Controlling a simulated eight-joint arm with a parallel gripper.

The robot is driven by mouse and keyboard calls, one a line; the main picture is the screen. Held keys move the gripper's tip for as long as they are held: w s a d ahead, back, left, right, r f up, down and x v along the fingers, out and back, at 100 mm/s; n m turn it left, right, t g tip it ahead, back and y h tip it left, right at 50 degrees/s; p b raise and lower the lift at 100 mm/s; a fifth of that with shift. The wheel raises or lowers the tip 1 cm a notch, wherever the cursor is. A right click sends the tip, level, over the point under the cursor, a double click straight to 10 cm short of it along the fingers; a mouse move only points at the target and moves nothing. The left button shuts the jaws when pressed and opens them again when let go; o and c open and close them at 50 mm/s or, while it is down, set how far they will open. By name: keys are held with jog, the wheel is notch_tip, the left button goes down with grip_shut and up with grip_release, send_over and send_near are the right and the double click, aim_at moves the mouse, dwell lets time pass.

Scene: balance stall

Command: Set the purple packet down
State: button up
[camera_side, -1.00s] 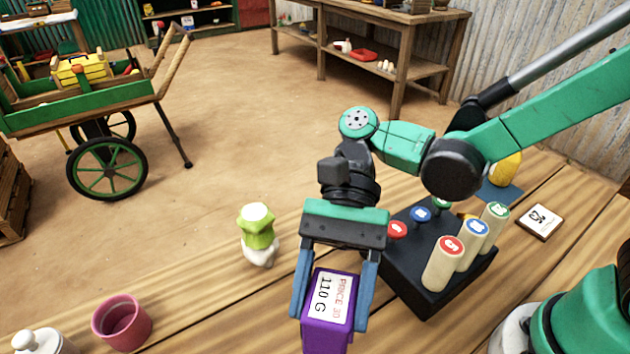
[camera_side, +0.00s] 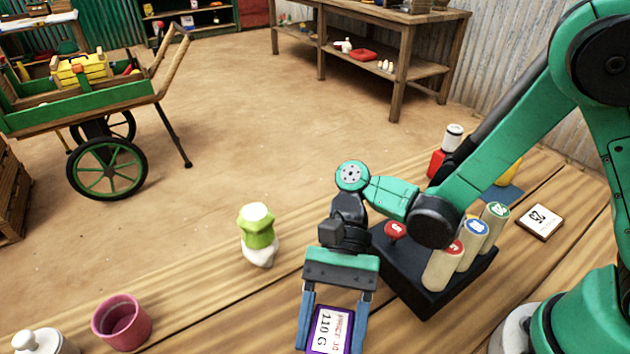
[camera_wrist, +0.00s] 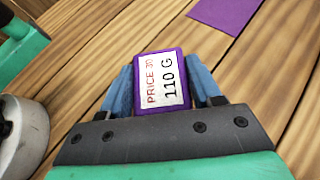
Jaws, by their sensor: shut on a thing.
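The purple packet (camera_side: 331,333) has a white label reading "PRICE 30" and "110 G". My gripper (camera_side: 332,325) is shut on it, with a blue finger on each side. In the side view the packet is at the bottom edge and its lower part is cut off. In the wrist view the packet (camera_wrist: 162,82) sits between the fingertips of my gripper (camera_wrist: 162,88), label facing the camera. I cannot tell whether its underside touches the wooden table (camera_side: 205,312). A flat purple mat (camera_wrist: 226,12) lies on the table ahead of the packet in the wrist view.
A black block (camera_side: 432,296) with numbered pegs stands right of my gripper. A green-and-white bottle (camera_side: 259,235), a pink cup (camera_side: 121,322) and a white lidded jar (camera_side: 40,343) stand to the left. Bare table lies between cup and gripper.

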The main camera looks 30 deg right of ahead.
jog(key=shift+f, duration=0.55)
jog(key=o, duration=1.4)
jog(key=shift+w, duration=0.1)
